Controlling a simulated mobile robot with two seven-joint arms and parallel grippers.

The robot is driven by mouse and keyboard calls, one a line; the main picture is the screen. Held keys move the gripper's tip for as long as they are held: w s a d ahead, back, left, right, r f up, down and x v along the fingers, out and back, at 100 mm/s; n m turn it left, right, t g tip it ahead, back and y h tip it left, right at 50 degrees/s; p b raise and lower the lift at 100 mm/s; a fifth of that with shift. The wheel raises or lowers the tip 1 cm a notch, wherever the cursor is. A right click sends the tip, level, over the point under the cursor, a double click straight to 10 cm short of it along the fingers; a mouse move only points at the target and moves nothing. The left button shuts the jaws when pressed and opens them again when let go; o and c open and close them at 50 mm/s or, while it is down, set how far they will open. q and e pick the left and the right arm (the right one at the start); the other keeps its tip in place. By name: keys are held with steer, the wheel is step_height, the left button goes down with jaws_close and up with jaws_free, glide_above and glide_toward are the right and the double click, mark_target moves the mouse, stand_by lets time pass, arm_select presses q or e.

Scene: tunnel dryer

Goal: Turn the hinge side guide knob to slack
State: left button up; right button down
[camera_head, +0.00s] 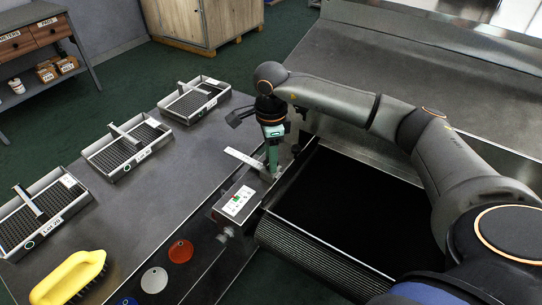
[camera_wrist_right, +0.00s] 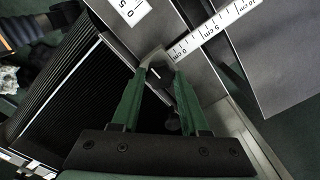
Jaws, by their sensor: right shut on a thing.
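My right gripper (camera_head: 272,171) points down at the edge of the dark conveyor belt (camera_head: 345,215), its green fingers closed. In the right wrist view the fingertips (camera_wrist_right: 159,80) are shut around a small grey guide knob (camera_wrist_right: 154,60). The knob is mostly hidden by the fingers in the head view. A dark line shows on it in the wrist view, but I cannot read its setting. A white scale in centimetres (camera_wrist_right: 205,33) lies beside the knob, its 0 end nearest. My left gripper is not in view.
A control box with a white panel (camera_head: 237,201) stands just in front of the gripper. Several wire-bottomed trays (camera_head: 120,178) line the table's left side. A yellow brush (camera_head: 70,278) and coloured discs, one red (camera_head: 181,251), lie at the front. The middle of the table is clear.

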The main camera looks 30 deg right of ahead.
steer(key=shift+c, duration=2.2)
jaws_free()
steer(key=shift+r, duration=0.1)
step_height(320, 180, up, 12)
steer(key=shift+r, duration=0.2)
